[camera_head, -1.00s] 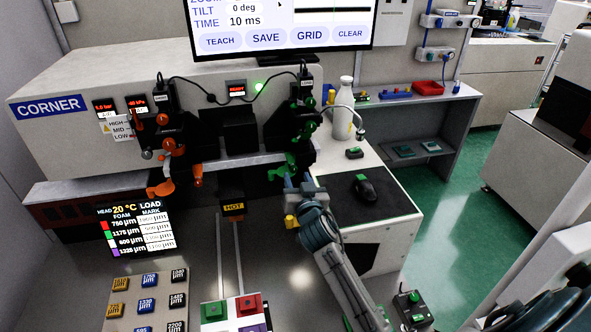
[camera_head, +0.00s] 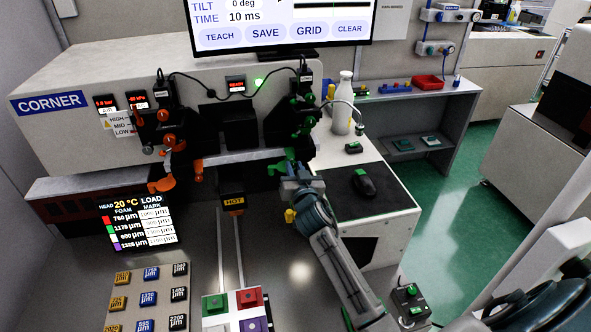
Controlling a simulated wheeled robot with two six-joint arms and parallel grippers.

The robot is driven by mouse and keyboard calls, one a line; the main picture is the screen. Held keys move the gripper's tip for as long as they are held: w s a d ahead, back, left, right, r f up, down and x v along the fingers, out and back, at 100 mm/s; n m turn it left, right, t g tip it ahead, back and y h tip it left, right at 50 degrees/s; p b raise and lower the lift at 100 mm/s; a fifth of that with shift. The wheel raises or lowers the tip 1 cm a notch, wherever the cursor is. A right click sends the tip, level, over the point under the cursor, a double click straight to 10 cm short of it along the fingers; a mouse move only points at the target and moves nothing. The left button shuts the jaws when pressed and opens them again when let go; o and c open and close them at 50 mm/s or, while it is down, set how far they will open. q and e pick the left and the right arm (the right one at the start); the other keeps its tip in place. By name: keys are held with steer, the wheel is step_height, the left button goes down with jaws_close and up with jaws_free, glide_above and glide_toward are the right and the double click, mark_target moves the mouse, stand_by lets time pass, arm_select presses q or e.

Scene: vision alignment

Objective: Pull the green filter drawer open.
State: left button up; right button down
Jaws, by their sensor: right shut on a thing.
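The green-marked camera unit (camera_head: 305,117) hangs at the right of the machine front, with green knobs. The green filter drawer (camera_head: 277,168) is the green piece low on that unit. My right gripper (camera_head: 290,172) reaches up from the lower right and is shut on the green drawer. Its jaws and wrist hide part of the drawer, so I cannot tell how far it is out. My left gripper is not in view.
An orange-marked unit (camera_head: 168,140) stands to the left, with an orange piece low on it. The grey deck below is partly clear.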

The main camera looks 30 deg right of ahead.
steer(key=w+a+b, duration=0.1)
steer(key=a+b, duration=0.1)
steer(key=a, duration=0.4)
steer(key=shift+w+a+b, duration=0.15)
steer(key=shift+w+b, duration=0.15)
steer(key=c, duration=1.3)
jaws_free()
steer(key=b+v, duration=0.3)
steer(key=v, duration=0.8)
